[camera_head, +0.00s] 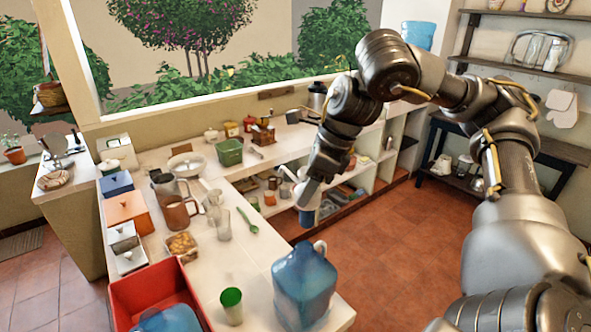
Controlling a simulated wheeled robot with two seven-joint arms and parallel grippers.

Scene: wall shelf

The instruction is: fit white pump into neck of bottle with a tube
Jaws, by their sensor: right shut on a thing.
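A large blue translucent bottle (303,290) with a handle stands upright on the near end of the white counter. My right gripper (308,194) reaches down from the upper right and is shut on the white pump (306,217). A pale spout-like part shows left of the fingers. My left gripper is not in view.
A red crate (120,292) with another blue bottle (168,319) stands at the near left. A green cup (231,305) stands left of the large bottle, and a green spoon (247,221) lies behind it. Jugs and glasses crowd the counter's left side. Open floor lies to the right.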

